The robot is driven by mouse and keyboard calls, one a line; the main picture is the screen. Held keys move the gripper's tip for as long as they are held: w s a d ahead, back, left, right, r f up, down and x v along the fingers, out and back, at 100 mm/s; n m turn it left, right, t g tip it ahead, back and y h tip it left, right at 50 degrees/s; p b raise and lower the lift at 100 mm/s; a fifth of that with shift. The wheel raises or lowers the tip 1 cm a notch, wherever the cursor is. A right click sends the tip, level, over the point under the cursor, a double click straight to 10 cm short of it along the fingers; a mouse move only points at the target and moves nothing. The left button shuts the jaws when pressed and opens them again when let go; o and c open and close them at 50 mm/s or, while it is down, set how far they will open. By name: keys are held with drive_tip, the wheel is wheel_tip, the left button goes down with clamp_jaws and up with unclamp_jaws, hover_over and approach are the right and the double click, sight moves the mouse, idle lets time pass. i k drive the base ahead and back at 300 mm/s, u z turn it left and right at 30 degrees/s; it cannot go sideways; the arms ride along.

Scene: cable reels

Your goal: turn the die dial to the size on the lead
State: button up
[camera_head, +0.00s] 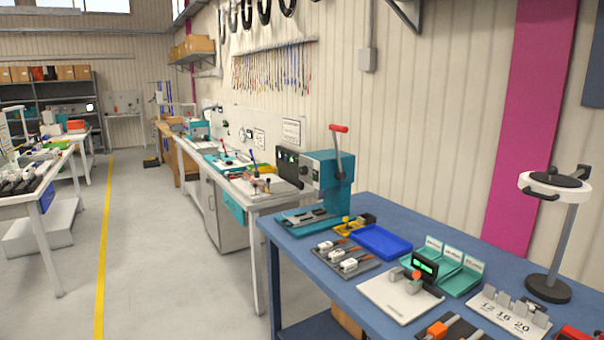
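A teal bench press (330,180) with a raised red-tipped lever (338,129) stands at the far left end of the blue bench. A small round knob, perhaps the die dial, is on its left side by a dark display panel; its setting is too small to read. Several short pieces with white bodies, perhaps leads, lie on a dark tray (345,257) in front of the press. I cannot read a size on them. My gripper is not in view.
The blue bench (385,215) also carries a blue tray (381,241), teal labelled bins (461,270), a white board with a green display (425,265), a rack marked 12, 16, 20 (510,312) and a round-topped stand (556,230). Grey floor (170,270) left of it is clear.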

sight(303, 170)
drive_tip(key=u, duration=0.55)
drive_tip(key=k, duration=1.35)
drive_tip(key=u, duration=0.8)
drive_tip(key=i, duration=1.2)
drive_tip(key=u, duration=0.3)
drive_tip(key=i, duration=1.5)
